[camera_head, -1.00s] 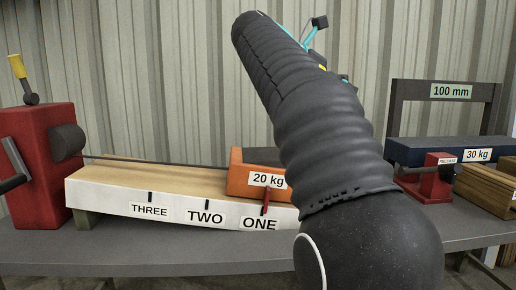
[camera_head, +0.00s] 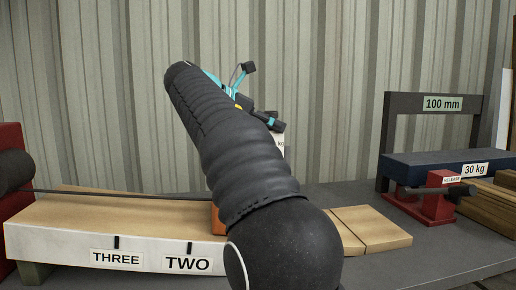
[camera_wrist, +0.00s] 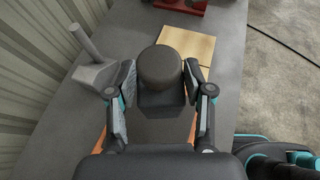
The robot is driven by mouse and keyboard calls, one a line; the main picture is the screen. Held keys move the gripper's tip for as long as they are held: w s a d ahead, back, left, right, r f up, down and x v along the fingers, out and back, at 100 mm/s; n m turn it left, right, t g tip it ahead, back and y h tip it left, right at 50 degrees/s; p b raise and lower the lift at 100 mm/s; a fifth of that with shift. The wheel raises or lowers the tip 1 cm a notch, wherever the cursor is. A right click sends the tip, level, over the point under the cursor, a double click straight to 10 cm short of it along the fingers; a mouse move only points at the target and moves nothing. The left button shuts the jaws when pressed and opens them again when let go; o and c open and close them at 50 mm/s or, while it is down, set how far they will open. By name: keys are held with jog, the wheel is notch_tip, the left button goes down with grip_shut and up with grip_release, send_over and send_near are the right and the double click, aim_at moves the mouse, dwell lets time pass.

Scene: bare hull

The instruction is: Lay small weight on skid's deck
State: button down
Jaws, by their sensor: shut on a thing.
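My gripper (camera_wrist: 160,82) is shut on the small weight, a dark piece with a round knob (camera_wrist: 160,64) on top. In the head view, a white label ending in "kg" (camera_head: 280,145) shows beside my gripper (camera_head: 268,122), mostly hidden by my arm. The orange skid shows as a sliver (camera_head: 217,222) behind my arm in the head view. In the wrist view, its orange edges (camera_wrist: 191,131) show on both sides below the weight, around a dark deck. I cannot tell whether the weight touches the deck.
A pale ramp board (camera_head: 100,215) marked THREE and TWO lies at left, with a dark rod above it. Wooden blocks (camera_head: 372,226) lie right of my arm. A red release device (camera_head: 428,205) and a 30 kg block (camera_head: 430,167) stand farther right. A grey handled piece (camera_wrist: 95,70) stands left.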

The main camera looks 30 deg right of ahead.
jog(key=shift+w+a+f, duration=0.8)
jog(key=shift+w+a, duration=0.05)
jog(key=shift+w, duration=0.2)
jog(key=shift+f+b, duration=0.9)
jog(key=shift+f, duration=1.1)
jog(key=shift+f, duration=0.15)
jog(key=shift+c, duration=2.2)
grip_release()
jog(key=shift+f, duration=0.1)
jog(key=shift+r, duration=0.2)
jog(key=p+v, duration=0.2)
jog(key=v, duration=1)
